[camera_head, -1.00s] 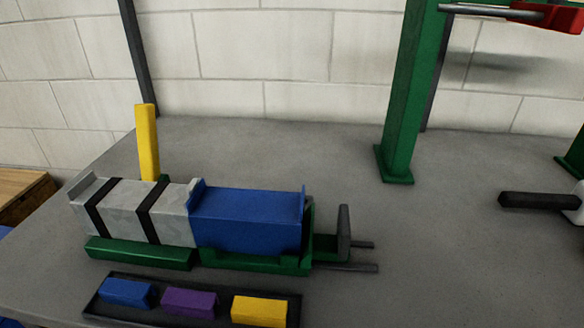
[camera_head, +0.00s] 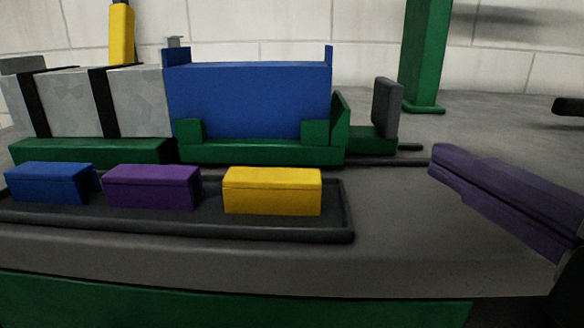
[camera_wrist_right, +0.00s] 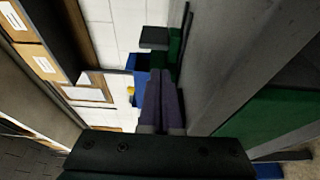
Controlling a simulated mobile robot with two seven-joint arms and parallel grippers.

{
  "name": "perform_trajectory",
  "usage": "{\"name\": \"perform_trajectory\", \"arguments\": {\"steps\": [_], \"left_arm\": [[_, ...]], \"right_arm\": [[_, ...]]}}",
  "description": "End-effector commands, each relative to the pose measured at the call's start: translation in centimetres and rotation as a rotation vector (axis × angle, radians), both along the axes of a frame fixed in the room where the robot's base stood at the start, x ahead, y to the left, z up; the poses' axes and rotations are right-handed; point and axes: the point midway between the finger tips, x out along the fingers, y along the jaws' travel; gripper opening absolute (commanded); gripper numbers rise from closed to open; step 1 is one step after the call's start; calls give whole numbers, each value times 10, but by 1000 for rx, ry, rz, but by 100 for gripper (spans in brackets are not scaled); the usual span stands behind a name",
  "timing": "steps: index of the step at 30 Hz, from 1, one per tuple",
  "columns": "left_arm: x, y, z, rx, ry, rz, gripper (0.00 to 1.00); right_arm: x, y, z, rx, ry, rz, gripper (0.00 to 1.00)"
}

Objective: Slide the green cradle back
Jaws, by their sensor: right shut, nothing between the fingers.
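The green cradle (camera_head: 260,152) sits on rails on the bench and holds a blue duct piece (camera_head: 250,100). A dark grey upright plate (camera_head: 386,108) stands at the cradle's right end. The blue piece's left end meets a grey duct (camera_head: 135,98) with black straps, on a separate green support (camera_head: 90,151). My right gripper (camera_head: 436,162), with purple fingers, is shut and empty, right of the plate and apart from it. In the right wrist view, the fingers (camera_wrist_right: 161,85) point toward the plate (camera_wrist_right: 154,37) and cradle (camera_wrist_right: 175,45). My left gripper is out of view.
A black tray (camera_head: 335,228) in front of the cradle holds a blue block (camera_head: 48,184), a purple block (camera_head: 150,187) and a yellow block (camera_head: 272,191). A green post (camera_head: 425,55) stands behind at the right. Bench surface between the tray and my right gripper is clear.

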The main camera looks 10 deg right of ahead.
Motion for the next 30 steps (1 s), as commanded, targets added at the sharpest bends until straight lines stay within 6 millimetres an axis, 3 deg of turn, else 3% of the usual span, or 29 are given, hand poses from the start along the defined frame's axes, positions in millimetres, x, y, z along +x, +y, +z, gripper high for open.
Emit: {"name": "perform_trajectory", "arguments": {"steps": [5,21,30], "left_arm": [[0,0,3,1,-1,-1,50],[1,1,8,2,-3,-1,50],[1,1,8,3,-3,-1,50]], "right_arm": [[9,3,3,-15,-14,10,0],[88,7,1,-12,-11,8,0],[100,7,1,-12,-7,7,0]]}}
